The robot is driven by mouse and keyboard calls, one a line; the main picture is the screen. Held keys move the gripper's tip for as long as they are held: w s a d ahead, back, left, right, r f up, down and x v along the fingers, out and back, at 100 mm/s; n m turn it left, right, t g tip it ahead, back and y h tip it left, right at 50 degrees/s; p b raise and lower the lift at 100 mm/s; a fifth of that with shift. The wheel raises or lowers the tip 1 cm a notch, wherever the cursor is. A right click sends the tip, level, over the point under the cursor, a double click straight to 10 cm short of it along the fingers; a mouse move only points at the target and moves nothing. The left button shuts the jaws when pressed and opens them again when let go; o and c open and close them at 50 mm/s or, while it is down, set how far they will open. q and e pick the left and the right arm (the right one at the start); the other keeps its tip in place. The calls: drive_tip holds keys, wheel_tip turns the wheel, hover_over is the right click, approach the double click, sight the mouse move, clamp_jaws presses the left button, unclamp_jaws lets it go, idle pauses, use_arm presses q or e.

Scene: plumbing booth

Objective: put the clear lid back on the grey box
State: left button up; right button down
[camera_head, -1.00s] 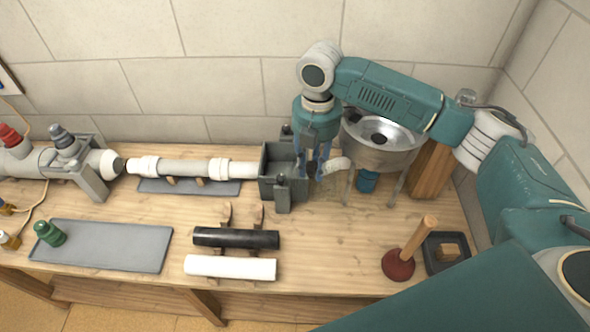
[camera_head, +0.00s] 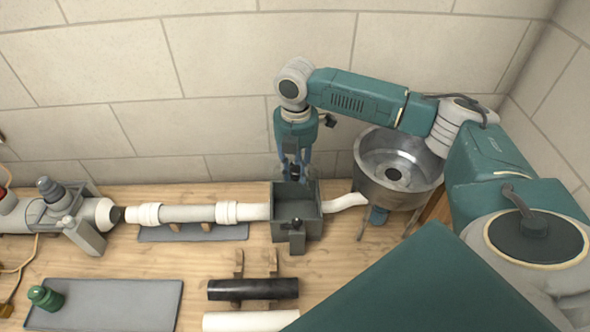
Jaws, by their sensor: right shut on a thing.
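The grey box (camera_head: 309,230) stands on the bench in the pipe run. Its dark inside shows from above, and a dark clamp (camera_head: 297,237) is on its front side. My right gripper (camera_head: 294,172) points down over the back part of the box. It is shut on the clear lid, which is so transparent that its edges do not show. I cannot tell whether the lid touches the rim. The fingers hide the middle of the box's back edge. My left gripper is out of view.
A white pipe (camera_head: 188,214) joins the box from the left, and a short bent pipe (camera_head: 345,202) leaves on the right towards the metal bowl (camera_head: 410,152). Black (camera_head: 252,289) and white pipes lie in front.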

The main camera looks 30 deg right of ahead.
sight(295, 180)
drive_tip(key=shift+w+f+b, duration=0.1)
drive_tip(key=shift+f+b, duration=0.65)
drive_tip(key=shift+f, duration=0.15)
drive_tip(key=shift+f+b, duration=0.35)
drive_tip(key=shift+b, duration=0.1)
drive_tip(key=shift+f+b, duration=0.8)
drive_tip(key=shift+b, duration=0.15)
drive_tip(key=shift+f, duration=0.15)
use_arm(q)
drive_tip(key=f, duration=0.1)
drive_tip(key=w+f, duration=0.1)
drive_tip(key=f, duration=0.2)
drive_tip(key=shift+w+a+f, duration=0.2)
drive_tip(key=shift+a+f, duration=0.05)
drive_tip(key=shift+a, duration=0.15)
use_arm(e)
wheel_tip(295, 180, down, 3)
drive_tip(key=shift+f, duration=0.1)
use_arm(q)
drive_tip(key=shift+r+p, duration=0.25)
drive_tip(key=shift+p, duration=0.15)
use_arm(e)
drive_tip(key=shift+f, duration=0.4)
drive_tip(key=c, duration=1.3)
unclamp_jaws()
drive_tip(key=shift+c, duration=0.2)
